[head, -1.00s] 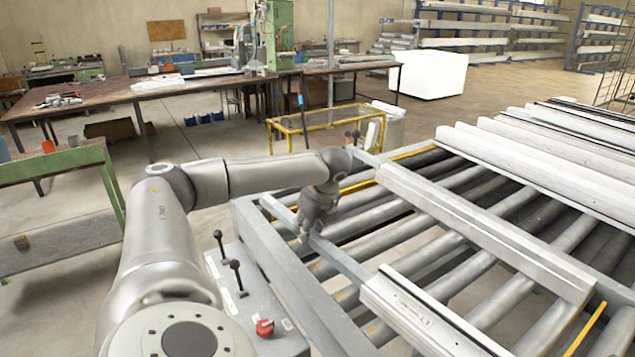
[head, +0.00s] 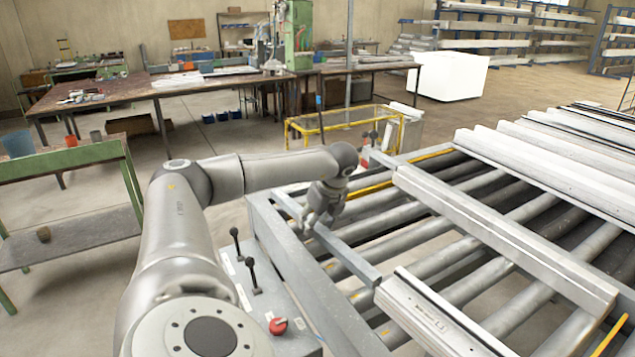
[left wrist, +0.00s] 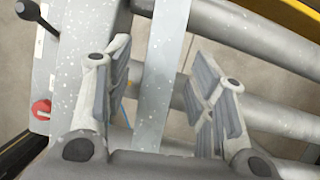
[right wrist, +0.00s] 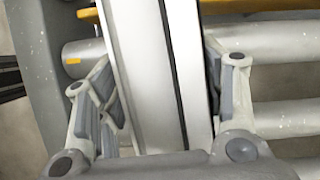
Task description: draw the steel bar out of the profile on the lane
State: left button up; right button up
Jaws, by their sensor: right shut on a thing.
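The steel bar (head: 348,259) is a long grey flat bar lying across the rollers. Its near end meets the end of the pale profile (head: 440,322); I cannot see how much is inside. My left gripper (head: 310,228) is over the far half of the bar. In the left wrist view the open fingers (left wrist: 164,88) stand on both sides of the bar (left wrist: 163,60), with gaps on either side. In the right wrist view my right gripper (right wrist: 165,110) is shut on the profile (right wrist: 148,50), a pale channel with a dark slot. The right gripper is outside the head view.
A longer pale profile (head: 500,235) lies across the rollers to the right, with several more beyond. A control panel with levers and a red knob (head: 278,325) stands left of the lane. A yellow-framed stand (head: 345,123) is behind the lane.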

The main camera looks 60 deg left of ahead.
pick_arm(q)
jog(key=v, duration=1.2)
pick_arm(e)
jog(key=o, duration=1.9)
jog(key=shift+r, duration=0.1)
pick_arm(q)
jog(key=shift+a, duration=0.1)
pick_arm(e)
jog(key=v, duration=1.1)
jog(key=shift+d+r, duration=0.2)
jog(key=shift+r, duration=0.15)
